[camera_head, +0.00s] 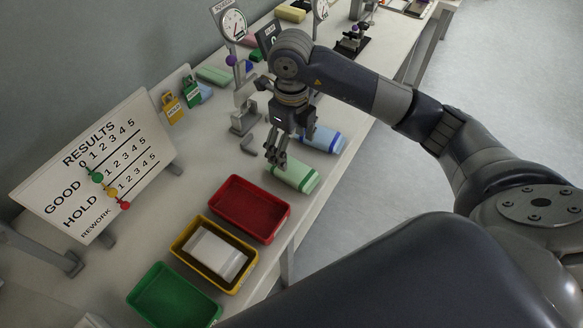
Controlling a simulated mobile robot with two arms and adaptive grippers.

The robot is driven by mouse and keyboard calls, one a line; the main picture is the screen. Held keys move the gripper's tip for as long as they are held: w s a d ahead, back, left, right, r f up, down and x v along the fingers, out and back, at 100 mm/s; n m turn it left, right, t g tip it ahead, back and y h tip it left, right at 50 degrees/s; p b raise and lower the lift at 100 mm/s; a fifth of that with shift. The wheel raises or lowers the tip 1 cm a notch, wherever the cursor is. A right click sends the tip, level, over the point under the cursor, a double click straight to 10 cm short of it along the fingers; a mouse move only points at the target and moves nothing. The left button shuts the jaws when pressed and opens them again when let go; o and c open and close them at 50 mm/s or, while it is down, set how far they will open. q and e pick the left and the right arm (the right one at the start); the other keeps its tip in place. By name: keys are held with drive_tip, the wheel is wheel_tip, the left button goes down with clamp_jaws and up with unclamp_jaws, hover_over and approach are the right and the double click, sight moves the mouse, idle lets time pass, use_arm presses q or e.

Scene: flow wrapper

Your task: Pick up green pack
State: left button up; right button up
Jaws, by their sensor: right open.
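A light green pack (301,178) lies on the table near its right edge, just beyond the red tray. My right gripper (277,158) is open and points down at the pack's left end. Its fingers overlap that end in the picture; I cannot tell whether they touch it. Nothing shows held between the fingers. Another green pack (213,75) lies farther back beside the wall. My left gripper is not in view.
A blue pack (327,141) lies just beyond the green one. Red (235,222), yellow (178,247) and green (158,303) trays stand in front; the yellow one holds a pale pack. A metal fixture (241,122) and a results board (75,212) stand left.

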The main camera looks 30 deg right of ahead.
hover_over(293, 169)
wheel_tip(293, 169, down, 4)
drive_tip(key=shift+a+f+p, duration=0.15)
drive_tip(key=shift+p, duration=0.2)
drive_tip(key=f+p, duration=0.2)
drive_tip(key=f, duration=0.2)
drive_tip(key=shift+d+f, duration=0.1)
drive_tip(key=shift+d, duration=0.1)
drive_tip(key=shift+f, duration=0.55)
drive_tip(key=c, duration=1.1)
